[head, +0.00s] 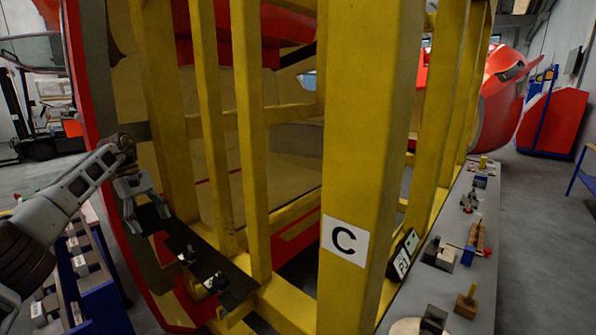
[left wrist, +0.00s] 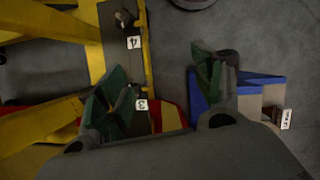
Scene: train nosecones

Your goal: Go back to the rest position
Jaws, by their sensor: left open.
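My left gripper (head: 143,212) hangs from my grey left arm at the left of the head view, fingers pointing down. It is in front of the yellow frame (head: 345,130), near the far end of a dark shelf (head: 240,284) with small metal parts on it. In the left wrist view the two green fingertips (left wrist: 158,88) are wide apart, with nothing between them. My right gripper is not in the head view.
A white label "C" (head: 344,241) is on the nearest post. A grey bench (head: 479,275) with several small blocks runs along the right. A blue rack (head: 101,318) stands at the lower left. Open grey floor (head: 542,215) lies at the right.

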